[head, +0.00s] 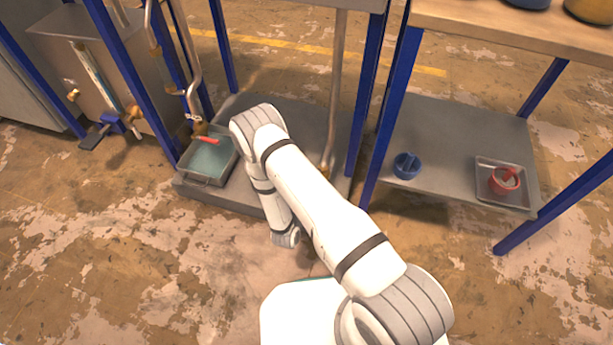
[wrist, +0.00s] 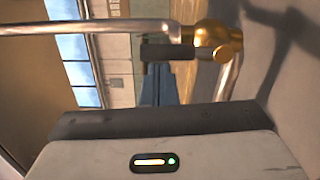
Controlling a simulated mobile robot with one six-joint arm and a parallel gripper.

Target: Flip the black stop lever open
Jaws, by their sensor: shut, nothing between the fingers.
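The black lever (wrist: 170,52) shows in the wrist view as a short dark bar lying across the picture, beside a brass valve body (wrist: 212,42). Metal pipe runs left and downward from the valve. My gripper (wrist: 160,68) comes up from the bottom of the wrist view, with its dark bluish fingers together and nothing between them. Its tips are just below the lever in the picture; I cannot tell whether they touch it. In the head view my arm hides the gripper, and I cannot single out the lever there.
In the head view a red-handled tap (head: 207,140) stands over a shallow tray (head: 212,160). Blue frame posts (head: 384,100) and upright pipes stand close around my arm. On the right shelf are a blue item (head: 406,165) and a red cup (head: 503,181). The floor in front is clear.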

